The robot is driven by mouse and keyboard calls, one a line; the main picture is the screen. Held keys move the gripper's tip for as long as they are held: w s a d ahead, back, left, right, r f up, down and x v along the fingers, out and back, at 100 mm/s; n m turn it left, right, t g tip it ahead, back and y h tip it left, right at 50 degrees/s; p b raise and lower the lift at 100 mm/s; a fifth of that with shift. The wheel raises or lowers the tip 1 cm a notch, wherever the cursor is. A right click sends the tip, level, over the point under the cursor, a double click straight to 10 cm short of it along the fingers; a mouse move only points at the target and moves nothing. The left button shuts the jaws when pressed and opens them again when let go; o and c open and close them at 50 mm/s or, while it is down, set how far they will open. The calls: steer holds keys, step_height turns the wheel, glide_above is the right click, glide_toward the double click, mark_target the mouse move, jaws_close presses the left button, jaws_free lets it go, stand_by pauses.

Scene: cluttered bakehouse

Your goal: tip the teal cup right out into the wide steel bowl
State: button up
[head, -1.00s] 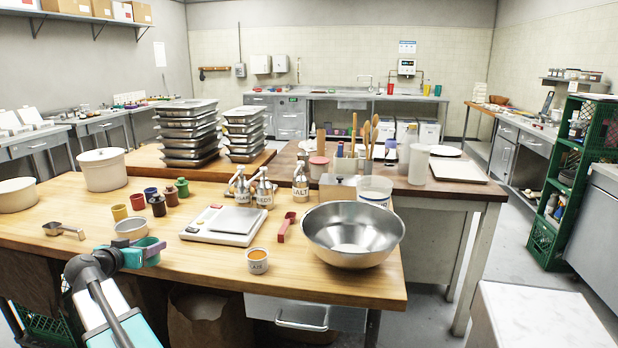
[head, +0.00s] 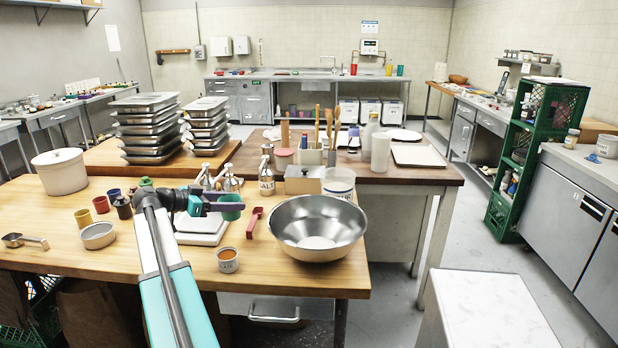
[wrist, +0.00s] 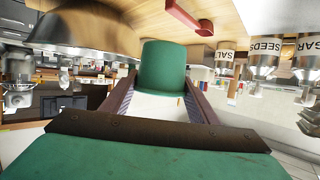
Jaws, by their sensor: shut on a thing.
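The cup looks about upright in the head view. The wide steel bowl (head: 317,222) stands on the wooden table near its right front corner, apart from the cup. Part of the bowl shows at the upper left of the wrist view (wrist: 85,32).
A red scoop (head: 254,222) lies between cup and bowl. A small tub with orange contents (head: 228,261) stands in front. Several small coloured cups and a shallow metal pan (head: 98,236) are at left.

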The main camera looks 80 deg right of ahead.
steer(key=s+d+r+m+g+y, duration=0.1)
steer(key=s, duration=0.3)
steer(key=s+d+r+m+g+y+p, duration=0.1)
steer(key=s, duration=0.3)
steer(key=s+d+r+m+y+p, duration=0.1)
steer(key=s+d, duration=0.1)
steer(key=s, duration=0.2)
steer(key=shift+s+r+m+g, duration=0.4)
steer(key=s+r+m+g+y+p, duration=0.1)
steer(key=s+r+m+y, duration=0.2)
steer(key=s, duration=0.9)
steer(key=shift+d+g+y+p, duration=0.3)
steer(key=shift+d+y+p, duration=0.05)
steer(key=shift+y, duration=0.35)
steer(key=shift+f, duration=0.1)
steer(key=m+t+h+b, duration=0.1)
steer(key=t, duration=0.1)
steer(key=f+m+t+h+b, duration=0.1)
steer(key=m+t, duration=0.1)
steer(key=f+m+t+h+b, duration=0.1)
steer(key=m+t, duration=0.1)
steer(key=shift+s+a+f+b, duration=0.1)
steer(key=shift+s+a+b, duration=0.15)
steer(key=shift+b, duration=0.1)
